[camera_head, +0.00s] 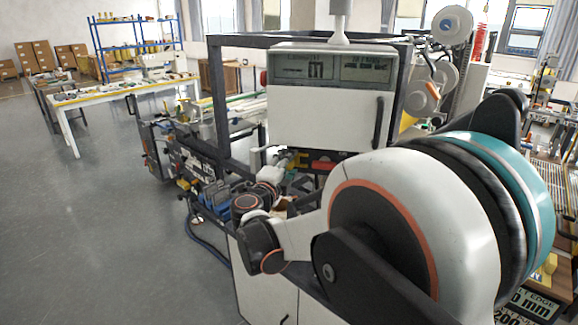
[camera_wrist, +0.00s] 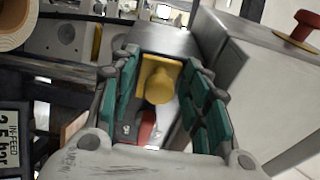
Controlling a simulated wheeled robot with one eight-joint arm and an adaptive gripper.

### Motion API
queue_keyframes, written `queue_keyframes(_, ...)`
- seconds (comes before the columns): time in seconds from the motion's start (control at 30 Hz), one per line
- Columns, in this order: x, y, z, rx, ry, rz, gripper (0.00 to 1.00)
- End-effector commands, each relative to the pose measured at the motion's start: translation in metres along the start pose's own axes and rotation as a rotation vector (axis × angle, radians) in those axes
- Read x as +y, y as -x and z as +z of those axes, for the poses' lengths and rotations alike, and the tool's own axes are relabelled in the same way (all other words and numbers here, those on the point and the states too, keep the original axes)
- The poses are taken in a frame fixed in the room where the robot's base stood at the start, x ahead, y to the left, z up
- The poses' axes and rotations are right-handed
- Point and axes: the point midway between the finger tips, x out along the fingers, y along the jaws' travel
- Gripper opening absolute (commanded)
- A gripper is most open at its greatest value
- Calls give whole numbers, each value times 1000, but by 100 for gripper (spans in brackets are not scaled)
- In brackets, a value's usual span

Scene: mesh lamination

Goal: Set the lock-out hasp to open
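A yellow piece with a rounded knob (camera_wrist: 158,82) stands out from a dark grey housing (camera_wrist: 165,42) in the wrist view. I take it to be the lock-out hasp, but its position is hard to read. A red part (camera_wrist: 147,127) shows just below it, partly hidden. My gripper (camera_wrist: 162,72) is open, its green-padded fingers on either side of the yellow piece. Gaps show between the pads and the piece, and I see no clear contact. In the head view my arm hides most of this area; a red part (camera_head: 326,164) shows beside it.
A red mushroom button (camera_wrist: 304,22) on a yellow disc sits on the light cabinet (camera_wrist: 262,75) at right. An in-feed display (camera_wrist: 10,140) and a tan roll (camera_wrist: 14,22) are at left. The white display panel (camera_head: 320,112) and dark frame (camera_head: 222,95) stand close behind my arm.

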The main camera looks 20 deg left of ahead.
Motion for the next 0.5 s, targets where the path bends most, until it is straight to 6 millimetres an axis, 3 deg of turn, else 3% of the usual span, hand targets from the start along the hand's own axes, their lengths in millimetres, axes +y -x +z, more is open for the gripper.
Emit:
queue_keyframes(0.3, 0, 3, -1, 2, 0, 0, 44)
queue_keyframes(0.5, 0, 30, 0, 0, 0, 0, 44)
